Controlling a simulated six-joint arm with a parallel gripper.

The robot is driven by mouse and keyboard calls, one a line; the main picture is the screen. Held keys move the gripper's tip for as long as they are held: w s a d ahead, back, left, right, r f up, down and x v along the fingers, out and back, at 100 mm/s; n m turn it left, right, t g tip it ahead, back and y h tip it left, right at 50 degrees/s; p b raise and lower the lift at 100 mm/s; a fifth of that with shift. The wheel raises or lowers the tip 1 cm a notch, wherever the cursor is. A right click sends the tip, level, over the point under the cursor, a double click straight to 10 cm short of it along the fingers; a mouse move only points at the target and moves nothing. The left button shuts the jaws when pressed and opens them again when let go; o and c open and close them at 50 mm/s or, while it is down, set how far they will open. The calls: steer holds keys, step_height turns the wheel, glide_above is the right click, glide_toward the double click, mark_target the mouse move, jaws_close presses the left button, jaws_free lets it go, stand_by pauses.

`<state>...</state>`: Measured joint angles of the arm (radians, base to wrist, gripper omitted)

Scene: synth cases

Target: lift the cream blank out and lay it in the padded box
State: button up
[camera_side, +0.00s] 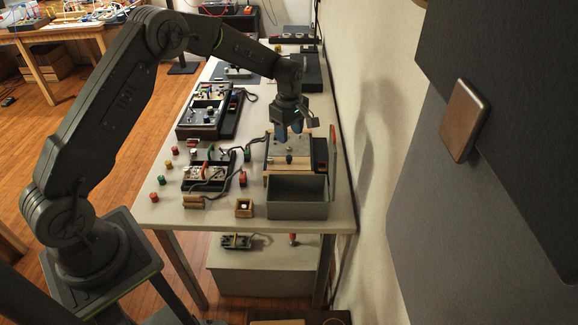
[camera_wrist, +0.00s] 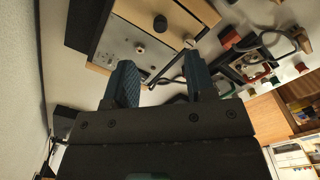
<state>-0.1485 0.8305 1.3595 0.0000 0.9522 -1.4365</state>
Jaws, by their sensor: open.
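My gripper (camera_side: 289,131) hangs over a fixture with a pale wooden edge (camera_side: 291,171) on the bench. In the wrist view its two blue fingers (camera_wrist: 160,76) stand wide apart with nothing between them. The fixture shows there as a grey metal plate (camera_wrist: 122,46) with small fittings, a black knob (camera_wrist: 160,23) and cream-coloured side strips (camera_wrist: 198,10). I cannot tell which pale part is the cream blank. A grey open-topped box (camera_side: 297,210) stands at the bench's near edge, just in front of the fixture. I cannot make out any padding in it.
A black tray of parts with cables (camera_side: 208,176) lies left of the fixture, with several red, green and yellow knobs around it. A small wooden box (camera_side: 244,207) stands beside the grey box. A control panel (camera_side: 205,108) lies farther back. The wall (camera_side: 385,130) is close on the right.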

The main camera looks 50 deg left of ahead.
mark_target(289, 156)
step_height(289, 156, down, 10)
steer(key=shift+r, duration=0.2)
stand_by(0.3)
steer(key=shift+c, duration=0.4)
jaws_close()
